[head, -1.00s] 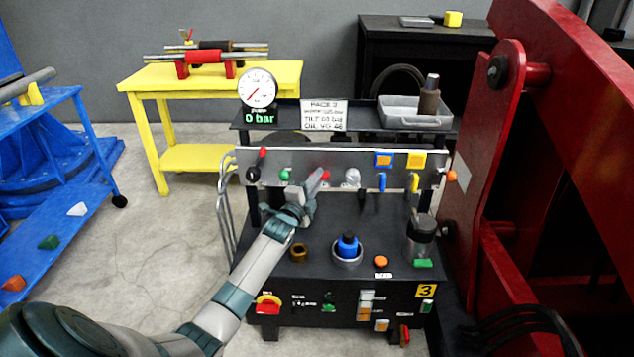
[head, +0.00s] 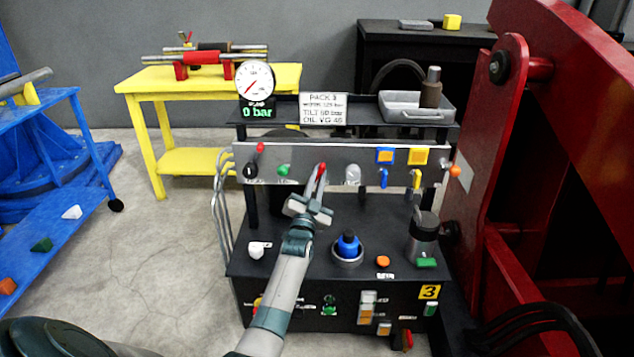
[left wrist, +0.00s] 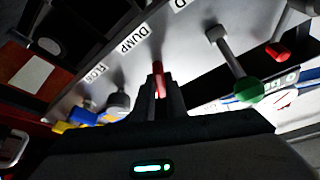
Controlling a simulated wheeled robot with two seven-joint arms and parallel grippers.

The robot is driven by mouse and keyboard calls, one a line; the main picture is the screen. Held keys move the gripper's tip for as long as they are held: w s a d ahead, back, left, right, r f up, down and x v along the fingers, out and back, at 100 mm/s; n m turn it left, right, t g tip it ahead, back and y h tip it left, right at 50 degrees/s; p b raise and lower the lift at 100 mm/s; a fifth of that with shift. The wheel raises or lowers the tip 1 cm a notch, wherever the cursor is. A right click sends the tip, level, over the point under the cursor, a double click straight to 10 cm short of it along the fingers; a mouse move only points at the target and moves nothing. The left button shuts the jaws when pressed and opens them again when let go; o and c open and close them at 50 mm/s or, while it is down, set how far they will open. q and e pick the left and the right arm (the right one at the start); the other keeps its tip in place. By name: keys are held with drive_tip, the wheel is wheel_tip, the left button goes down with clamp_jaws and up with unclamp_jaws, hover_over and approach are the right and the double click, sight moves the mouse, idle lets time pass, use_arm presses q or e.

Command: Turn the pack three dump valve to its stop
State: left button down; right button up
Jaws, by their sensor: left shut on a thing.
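The pack three stand has a grey valve panel (head: 335,157). The red-tipped dump valve handle (head: 321,171) is in the middle left of the panel. In the left wrist view, the red handle (left wrist: 158,78) shows between the fingers, just below the DUMP label (left wrist: 131,40). My left gripper (head: 319,184) is shut on this handle in front of the panel. The fingers (left wrist: 160,95) hide most of the handle, so its exact angle and stop cannot be told. The pressure gauge (head: 256,80) stands above the panel, over a 0 bar display. My right gripper is not in view.
A green knob (head: 284,169) and another red-tipped lever (head: 260,148) are left of the handle. A grey knob (head: 353,174) is to its right. A blue cap (head: 348,244) and a canister (head: 424,232) stand below. A red frame (head: 500,160) closes the right side.

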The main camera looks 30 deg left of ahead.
use_arm(q)
drive_tip(key=n+y, duration=0.1)
drive_tip(key=n, duration=0.3)
drive_tip(key=shift+d+f+y+b, duration=0.15)
drive_tip(key=shift+f+y+b, duration=0.05)
drive_tip(key=shift+y+b, duration=0.2)
drive_tip(key=shift+w+n+g+y, duration=0.1)
drive_tip(key=shift+n+g+y, duration=0.35)
drive_tip(key=shift+n, duration=0.7)
drive_tip(key=shift+n+g+y, duration=0.25)
drive_tip(key=shift+n+y, duration=0.4)
drive_tip(key=shift+n, duration=0.5)
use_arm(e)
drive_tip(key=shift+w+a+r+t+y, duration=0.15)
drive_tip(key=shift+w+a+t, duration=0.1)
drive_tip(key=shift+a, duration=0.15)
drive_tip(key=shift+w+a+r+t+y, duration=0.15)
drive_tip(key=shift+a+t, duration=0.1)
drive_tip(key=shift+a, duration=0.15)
use_arm(q)
drive_tip(key=c, duration=1.8)
unclamp_jaws()
drive_tip(key=shift+r, duration=0.1)
